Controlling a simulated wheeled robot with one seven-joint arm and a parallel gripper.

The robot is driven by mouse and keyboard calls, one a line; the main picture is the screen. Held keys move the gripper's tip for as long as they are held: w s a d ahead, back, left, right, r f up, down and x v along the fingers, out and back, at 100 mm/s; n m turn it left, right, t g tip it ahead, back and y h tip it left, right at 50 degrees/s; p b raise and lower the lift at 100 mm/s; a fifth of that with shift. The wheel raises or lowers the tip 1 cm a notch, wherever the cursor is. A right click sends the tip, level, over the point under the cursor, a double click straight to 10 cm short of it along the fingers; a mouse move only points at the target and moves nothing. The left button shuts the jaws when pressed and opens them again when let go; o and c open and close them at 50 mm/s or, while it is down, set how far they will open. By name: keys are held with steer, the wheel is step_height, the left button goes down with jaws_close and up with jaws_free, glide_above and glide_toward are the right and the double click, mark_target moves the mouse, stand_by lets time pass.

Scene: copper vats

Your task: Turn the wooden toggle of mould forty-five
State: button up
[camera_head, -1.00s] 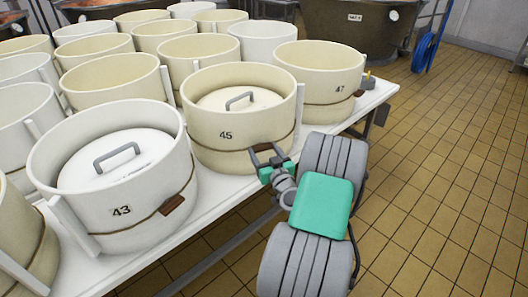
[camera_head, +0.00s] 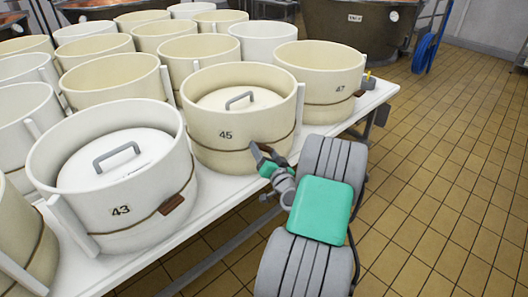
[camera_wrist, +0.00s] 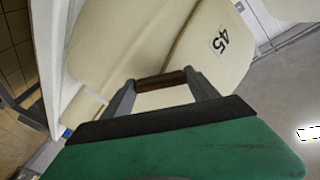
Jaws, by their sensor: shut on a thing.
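Mould forty-five (camera_head: 226,118) is a cream round tub with a lid inside, a dark cord around it and the number 45 on its front. It stands near the table's front edge. The brown wooden toggle (camera_wrist: 160,80) lies between my fingertips in the wrist view, close against the mould's wall. My gripper (camera_head: 262,155) is at the lower front of mould forty-five and is shut on the toggle. In the head view the toggle is mostly hidden by my fingers. The 45 label appears sideways in the wrist view.
Mould 43 (camera_head: 110,190), with a lid and a brown toggle (camera_head: 171,204), stands to the left. Mould 47 (camera_head: 318,72) stands to the right. Several more tubs crowd the white table (camera_head: 215,195) behind. The tiled floor (camera_head: 440,170) at right is open.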

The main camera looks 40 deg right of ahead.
steer(key=m+p, duration=0.1)
steer(key=m, duration=0.4)
steer(key=shift+r+m, duration=0.1)
steer(key=shift+m, duration=0.2)
steer(key=m+p, duration=0.1)
steer(key=m, duration=0.4)
steer(key=shift+p, duration=0.4)
steer(key=shift+m, duration=0.3)
steer(key=o, duration=1.4)
steer(key=shift+c, duration=0.2)
steer(key=v, duration=0.7)
steer(key=shift+s+a, duration=0.2)
steer(key=shift+s, duration=0.15)
